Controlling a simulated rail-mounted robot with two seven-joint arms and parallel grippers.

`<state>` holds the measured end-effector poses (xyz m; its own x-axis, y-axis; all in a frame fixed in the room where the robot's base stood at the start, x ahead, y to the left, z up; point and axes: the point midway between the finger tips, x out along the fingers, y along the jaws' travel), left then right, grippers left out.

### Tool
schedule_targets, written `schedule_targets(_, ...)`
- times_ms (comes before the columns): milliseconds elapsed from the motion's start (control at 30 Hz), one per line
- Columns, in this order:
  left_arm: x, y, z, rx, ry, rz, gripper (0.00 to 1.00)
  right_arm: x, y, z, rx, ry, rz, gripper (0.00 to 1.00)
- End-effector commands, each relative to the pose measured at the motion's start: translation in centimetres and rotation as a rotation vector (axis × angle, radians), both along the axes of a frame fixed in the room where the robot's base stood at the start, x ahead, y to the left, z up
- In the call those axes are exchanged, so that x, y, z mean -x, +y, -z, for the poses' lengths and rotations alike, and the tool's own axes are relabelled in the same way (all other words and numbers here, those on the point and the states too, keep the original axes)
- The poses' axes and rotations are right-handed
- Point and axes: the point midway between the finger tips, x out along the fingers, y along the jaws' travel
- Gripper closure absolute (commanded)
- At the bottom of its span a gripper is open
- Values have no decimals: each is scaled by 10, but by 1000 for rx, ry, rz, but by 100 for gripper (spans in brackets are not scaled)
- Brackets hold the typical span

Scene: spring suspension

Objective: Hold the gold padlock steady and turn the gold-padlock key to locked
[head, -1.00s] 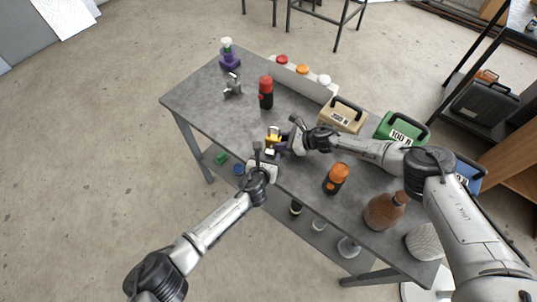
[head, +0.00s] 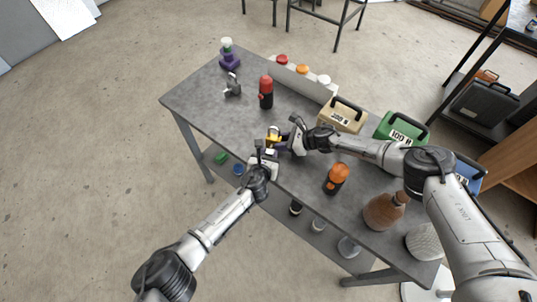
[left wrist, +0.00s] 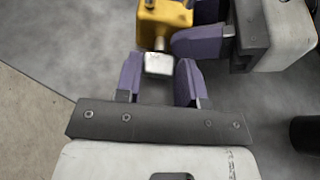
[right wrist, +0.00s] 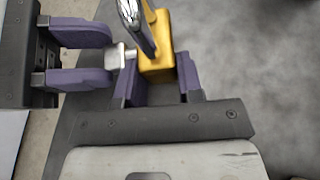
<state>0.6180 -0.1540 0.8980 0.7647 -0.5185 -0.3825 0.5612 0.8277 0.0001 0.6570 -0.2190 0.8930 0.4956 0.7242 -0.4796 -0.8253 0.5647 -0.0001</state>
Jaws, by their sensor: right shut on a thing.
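The gold padlock (head: 273,137) stands near the table's front edge with its shackle up, tilted in the right wrist view (right wrist: 157,62). My right gripper (right wrist: 158,82) is shut on the padlock body, one finger on each side. The silver key (left wrist: 158,63) sticks out of the padlock's side facing my left gripper; it also shows in the right wrist view (right wrist: 119,56). My left gripper (left wrist: 159,80) is open, its fingertips at the key's head with gaps beside it. In the head view the left gripper (head: 263,153) is close in front of the padlock.
A red-and-black bottle (head: 266,92) and an orange-topped bottle (head: 336,179) stand on the grey table (head: 205,95). A small metal device (head: 232,87) is at the left. A tan case (head: 343,115) and green case (head: 401,130) stand behind my right arm.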

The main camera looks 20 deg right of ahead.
Motion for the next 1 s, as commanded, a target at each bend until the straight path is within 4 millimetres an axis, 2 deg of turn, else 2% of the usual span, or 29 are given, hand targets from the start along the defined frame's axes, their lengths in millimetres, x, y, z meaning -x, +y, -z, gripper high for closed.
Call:
schedule_targets(33,0,0,0,0,0,0,72,0,0,0,0,0,0,79)
schedule_targets(200,0,0,0,0,0,1,88,0,0,0,0,0,0,79)
schedule_targets(533,-2,3,1,199,135,0,88,0,0,0,-1,-1,0,79)
schedule_targets(867,-2,3,1,221,151,0,88,0,0,0,-1,-1,0,79)
schedule_targets(900,-2,3,1,220,150,0,61,0,0,0,-1,0,0,79)
schedule_targets(1000,-2,3,1,220,150,0,51,0,0,0,-1,-1,0,79)
